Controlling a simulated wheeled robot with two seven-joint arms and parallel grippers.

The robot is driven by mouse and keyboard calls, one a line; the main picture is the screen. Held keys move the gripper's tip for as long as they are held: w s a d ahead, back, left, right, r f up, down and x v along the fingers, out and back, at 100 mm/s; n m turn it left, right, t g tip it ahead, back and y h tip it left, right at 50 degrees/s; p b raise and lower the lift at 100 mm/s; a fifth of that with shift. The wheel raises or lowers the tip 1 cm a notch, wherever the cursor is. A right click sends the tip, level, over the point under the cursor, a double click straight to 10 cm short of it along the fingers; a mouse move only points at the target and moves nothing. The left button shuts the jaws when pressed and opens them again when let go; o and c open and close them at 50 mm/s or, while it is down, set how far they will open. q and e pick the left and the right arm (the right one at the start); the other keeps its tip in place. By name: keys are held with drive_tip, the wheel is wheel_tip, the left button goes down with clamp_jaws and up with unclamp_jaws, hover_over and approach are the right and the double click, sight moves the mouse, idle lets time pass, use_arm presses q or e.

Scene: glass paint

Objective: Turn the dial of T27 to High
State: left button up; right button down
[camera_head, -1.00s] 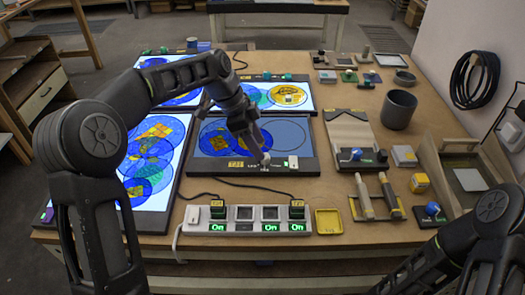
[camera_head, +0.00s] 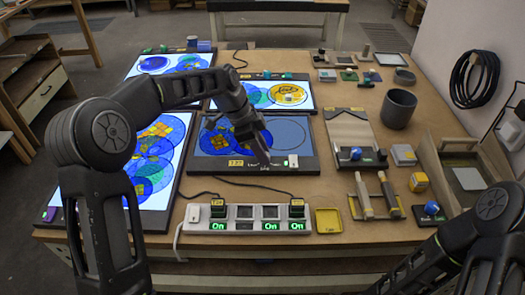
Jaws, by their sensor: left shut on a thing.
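The T27 panel (camera_head: 217,177) is a dark-framed light panel in the middle of the table, with blue round glass pieces and a yellow patch on its dim screen. Its yellow label (camera_head: 236,163) sits on the front edge, with small white lettering beside it. My left gripper (camera_head: 266,161) points down at this front edge, right of the label. It is shut on the dial, which is mostly hidden behind the fingers, so its pointer setting cannot be read. A white switch (camera_head: 291,161) sits just right of the gripper. My right gripper is out of view.
A power strip (camera_head: 247,226) with green lit "On" signs lies in front of T27. Brighter panels stand left (camera_head: 150,203) and behind (camera_head: 305,94). A small yellow tray (camera_head: 328,221), a grey cup (camera_head: 399,108) and two tube-like tools (camera_head: 364,197) are to the right.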

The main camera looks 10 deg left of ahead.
use_arm(q)
clamp_jaws()
